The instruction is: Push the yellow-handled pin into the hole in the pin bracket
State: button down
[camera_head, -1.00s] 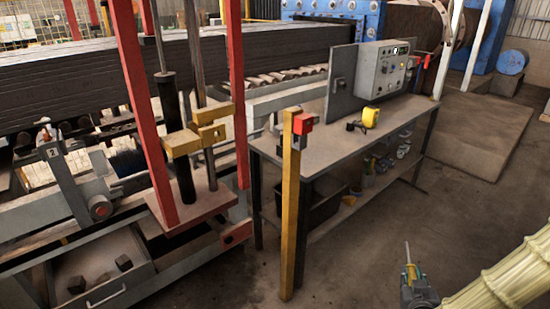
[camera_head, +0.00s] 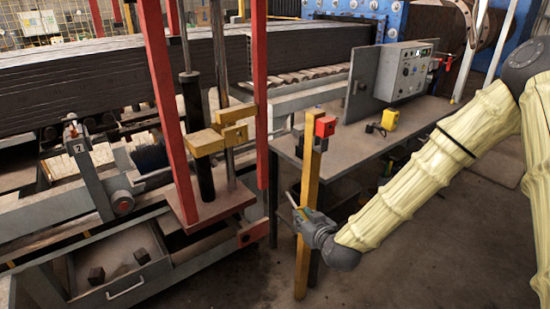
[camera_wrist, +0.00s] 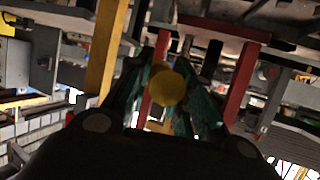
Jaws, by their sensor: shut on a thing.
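My gripper (camera_head: 305,215) is in front of the yellow post, right of the press frame and lower than the yellow pin bracket (camera_head: 207,143). It is shut on the yellow-handled pin. In the wrist view the pin's round yellow handle (camera_wrist: 167,87) sits between the dark green fingers and hides most of the pin. The bracket is on the press between the red uprights, well apart from my gripper. A yellow part shows below the handle in the wrist view; I cannot tell whether it is the bracket. I cannot make out the hole.
A yellow post (camera_head: 304,255) with a red box (camera_head: 325,126) stands close by my gripper. The workbench (camera_head: 350,130) behind it carries a grey control panel (camera_head: 405,70) and a small yellow object (camera_head: 390,119). Red uprights (camera_head: 168,110) flank the bracket. Open floor lies at lower right.

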jog(key=w+a+r+g+y, duration=0.1)
jog(key=w+a+r, duration=0.2)
jog(key=r, duration=0.2)
jog(key=w+a+r+n+g+y+p, duration=0.1)
jog(key=w+a+r+y, duration=0.1)
jog(key=r, duration=0.4)
jog(key=w+a+r+g+y+p, duration=0.1)
jog(key=w+a+r+y, duration=0.1)
jog(key=w+a+r, duration=0.2)
notch_tip(320, 180, up, 2)
jog(key=shift+a+r, duration=0.1)
jog(key=shift+a, duration=0.3)
jog(key=shift+t+y+b, duration=0.3)
jog(key=shift+y+b, duration=0.1)
jog(key=shift+b, duration=0.4)
jog(key=w+a+b, duration=0.1)
jog(key=w+a, duration=0.3)
jog(key=w, duration=0.1)
jog(key=shift+w, duration=0.2)
dwell(4.5)
